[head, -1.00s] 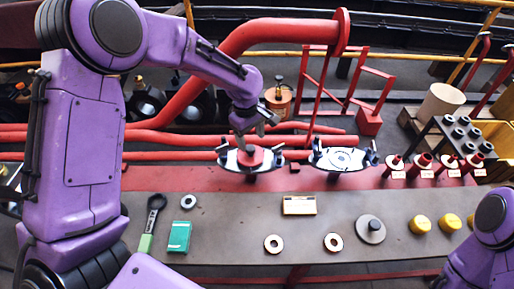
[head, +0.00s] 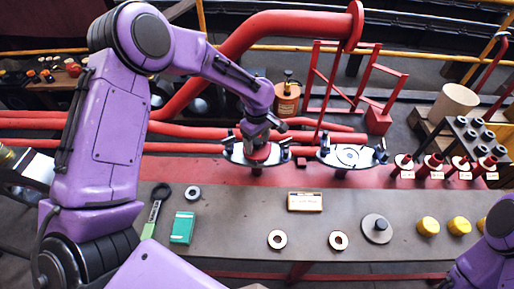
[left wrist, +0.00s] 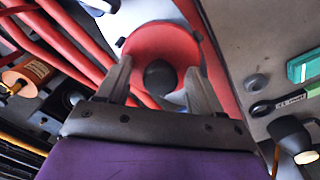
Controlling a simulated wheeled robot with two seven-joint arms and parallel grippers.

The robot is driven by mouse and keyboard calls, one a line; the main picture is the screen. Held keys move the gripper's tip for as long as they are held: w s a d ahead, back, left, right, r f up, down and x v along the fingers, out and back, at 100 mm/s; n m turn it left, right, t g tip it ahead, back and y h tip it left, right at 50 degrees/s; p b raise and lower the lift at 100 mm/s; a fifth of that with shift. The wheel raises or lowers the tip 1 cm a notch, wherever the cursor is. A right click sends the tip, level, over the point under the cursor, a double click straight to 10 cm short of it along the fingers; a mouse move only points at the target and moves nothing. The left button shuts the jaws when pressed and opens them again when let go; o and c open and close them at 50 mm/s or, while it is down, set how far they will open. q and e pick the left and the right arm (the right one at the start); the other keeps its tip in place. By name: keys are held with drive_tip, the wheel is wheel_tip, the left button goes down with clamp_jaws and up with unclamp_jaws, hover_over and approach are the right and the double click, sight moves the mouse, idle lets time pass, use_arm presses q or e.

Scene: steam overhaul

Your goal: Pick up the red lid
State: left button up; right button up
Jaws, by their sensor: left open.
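The red lid (left wrist: 187,49) with a dark round knob (left wrist: 160,77) sits on the left white clamp plate. In the left wrist view the open fingers of my left gripper (left wrist: 160,88) stand on both sides of the knob, with no clear contact. In the head view my left gripper (head: 257,140) is directly over the red lid (head: 258,153) and hides most of it. My right gripper is not in view; only part of my right arm shows at the lower right.
A second white clamp plate (head: 347,156) stands just right. Red pipes (head: 200,128) run behind. The grey bench (head: 245,215) holds a wrench (head: 156,208), a teal box (head: 182,228), rings, a grey disc (head: 376,229) and yellow caps (head: 428,226). Red valves (head: 433,163) stand at the right.

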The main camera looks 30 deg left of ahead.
use_arm(q)
clamp_jaws()
drive_tip(key=shift+r, duration=0.1)
drive_tip(key=shift+r, duration=0.1)
